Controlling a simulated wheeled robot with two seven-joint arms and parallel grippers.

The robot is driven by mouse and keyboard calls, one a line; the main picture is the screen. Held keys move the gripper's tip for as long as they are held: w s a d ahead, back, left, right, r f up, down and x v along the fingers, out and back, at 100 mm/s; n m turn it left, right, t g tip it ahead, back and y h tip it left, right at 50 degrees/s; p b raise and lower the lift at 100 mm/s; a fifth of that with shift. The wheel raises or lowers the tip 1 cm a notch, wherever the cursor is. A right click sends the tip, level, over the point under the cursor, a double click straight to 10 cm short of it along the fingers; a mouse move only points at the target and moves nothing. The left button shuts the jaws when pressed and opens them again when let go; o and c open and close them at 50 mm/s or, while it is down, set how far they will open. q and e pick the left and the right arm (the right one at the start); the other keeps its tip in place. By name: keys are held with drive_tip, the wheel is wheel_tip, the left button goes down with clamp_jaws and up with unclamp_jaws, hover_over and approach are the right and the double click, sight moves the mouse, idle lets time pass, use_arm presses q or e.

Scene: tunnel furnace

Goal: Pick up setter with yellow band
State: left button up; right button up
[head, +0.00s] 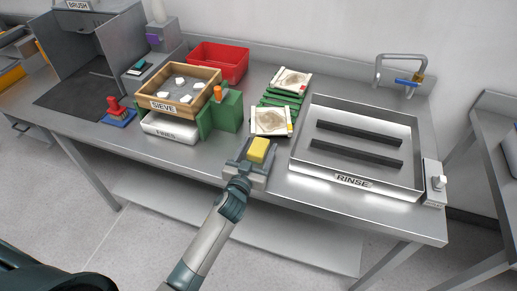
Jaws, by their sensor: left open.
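Two square pale setters with brown round centres lie on a green slatted rack (284,99). The front setter (270,121) has a small coloured mark at its right edge. The back setter (291,80) has a small yellowish mark near its front right corner. The marks are too small to tell the bands apart surely. My left gripper (257,157) is open at the bench's front edge, just in front of the front setter and apart from it. A yellow block (259,149) shows between its fingers; I cannot tell whether they touch it. My right gripper is not in view.
A steel RINSE tray (357,184) with two dark bars stands right of the rack. A green block (220,115), a wooden SIEVE box (178,105) and a white FINES bin (169,130) stand left. A red bin (219,60) is behind.

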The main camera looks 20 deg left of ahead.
sight(258, 146)
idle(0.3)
use_arm(q)
drive_tip(key=c, duration=1.2)
drive_tip(key=shift+r, duration=0.1)
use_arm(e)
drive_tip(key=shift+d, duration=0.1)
